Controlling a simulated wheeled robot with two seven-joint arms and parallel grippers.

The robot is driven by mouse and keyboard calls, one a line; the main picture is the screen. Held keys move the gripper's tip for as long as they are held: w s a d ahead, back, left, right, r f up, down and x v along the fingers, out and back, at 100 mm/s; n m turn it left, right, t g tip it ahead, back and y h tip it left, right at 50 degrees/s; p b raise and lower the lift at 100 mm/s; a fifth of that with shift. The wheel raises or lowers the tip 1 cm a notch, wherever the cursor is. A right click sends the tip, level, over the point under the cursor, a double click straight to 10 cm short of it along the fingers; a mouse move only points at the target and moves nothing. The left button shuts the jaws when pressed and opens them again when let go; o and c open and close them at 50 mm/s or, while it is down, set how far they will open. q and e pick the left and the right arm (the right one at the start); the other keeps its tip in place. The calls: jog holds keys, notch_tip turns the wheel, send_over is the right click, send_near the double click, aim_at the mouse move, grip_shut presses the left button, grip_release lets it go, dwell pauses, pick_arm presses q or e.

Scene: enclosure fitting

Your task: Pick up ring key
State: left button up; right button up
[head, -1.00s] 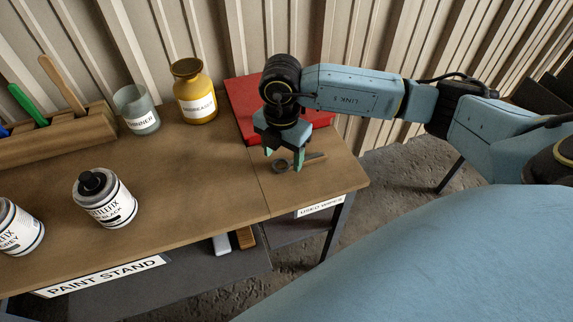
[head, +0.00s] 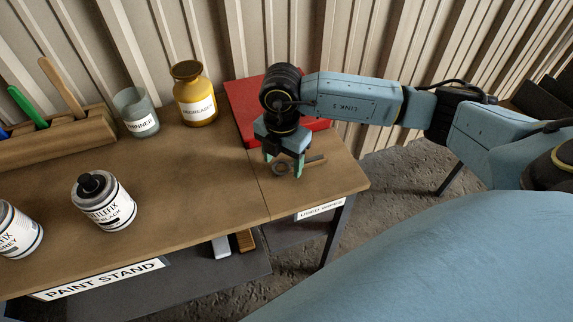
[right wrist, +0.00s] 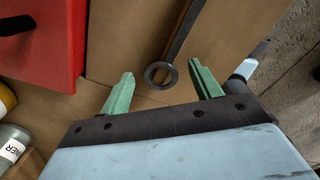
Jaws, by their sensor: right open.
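The ring key (head: 312,161) is a dark grey tool with a ring at one end, lying flat on the right part of the wooden bench top. In the right wrist view the ring key (right wrist: 161,74) shows its ring between the open fingers, with its shaft running away up the picture. My right gripper (head: 284,169) is open and points down over the ring end. Its green fingertips also show in the right wrist view (right wrist: 161,88), one on each side of the ring and apart from it. My left gripper is not in view.
A red case (head: 243,104) lies behind the gripper. A yellow degreaser bottle (head: 195,100), a thinner jar (head: 136,113) and a black-capped can (head: 105,205) stand to the left. A wooden rack (head: 60,138) holds brushes. The bench front edge is near the key.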

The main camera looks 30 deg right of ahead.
aim_at(282, 165)
jog(key=c, duration=1.1)
jog(key=shift+r, duration=0.1)
